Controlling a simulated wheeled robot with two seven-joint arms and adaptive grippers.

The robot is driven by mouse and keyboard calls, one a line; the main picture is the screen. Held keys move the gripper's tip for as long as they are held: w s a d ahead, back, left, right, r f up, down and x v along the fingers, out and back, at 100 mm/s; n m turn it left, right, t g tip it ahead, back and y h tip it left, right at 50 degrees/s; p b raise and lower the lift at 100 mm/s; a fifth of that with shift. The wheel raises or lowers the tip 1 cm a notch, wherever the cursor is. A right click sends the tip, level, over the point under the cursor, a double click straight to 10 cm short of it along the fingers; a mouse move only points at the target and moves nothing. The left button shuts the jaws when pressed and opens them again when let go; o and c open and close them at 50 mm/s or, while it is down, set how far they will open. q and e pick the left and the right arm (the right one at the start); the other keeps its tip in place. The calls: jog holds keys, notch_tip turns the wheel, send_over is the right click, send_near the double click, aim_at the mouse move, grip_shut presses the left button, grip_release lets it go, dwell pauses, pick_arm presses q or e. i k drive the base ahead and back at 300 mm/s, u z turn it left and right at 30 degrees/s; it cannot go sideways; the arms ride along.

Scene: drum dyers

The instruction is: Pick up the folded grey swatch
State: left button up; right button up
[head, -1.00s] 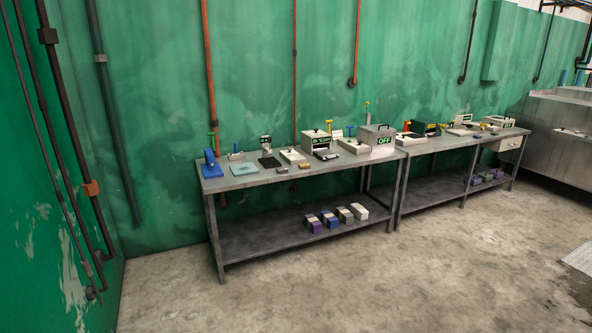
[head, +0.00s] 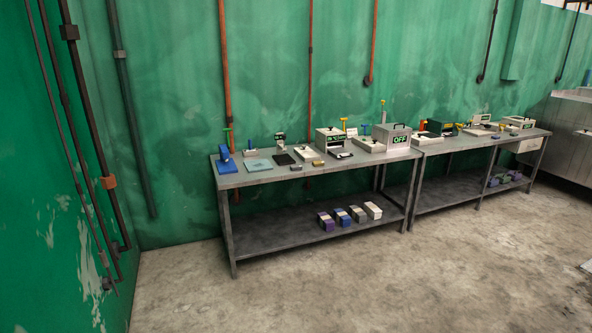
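A grey folded bundle (head: 357,214) lies on the lower shelf of the nearer metal table, in a row between a blue bundle (head: 342,217) and a white one (head: 373,210). A purple bundle (head: 326,221) is at the left end of the row. The bundles look like folded cloth, but they are small at this distance. A small greyish piece (head: 296,168) also lies on the tabletop near its front edge; I cannot tell what it is. Neither of my grippers is in view.
The nearer table (head: 232,181) carries a blue device (head: 226,160), a pale blue pad (head: 257,165) and a grey box marked OFF (head: 392,137). A second table (head: 455,141) adjoins on the right. The concrete floor (head: 330,290) in front is clear. Pipes run down the left wall.

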aim_at(295, 168)
jog(key=z, duration=0.2)
jog(key=i, duration=2.7)
jog(key=u, duration=0.25)
jog(key=i, duration=1.95)
jog(key=u, duration=0.25)
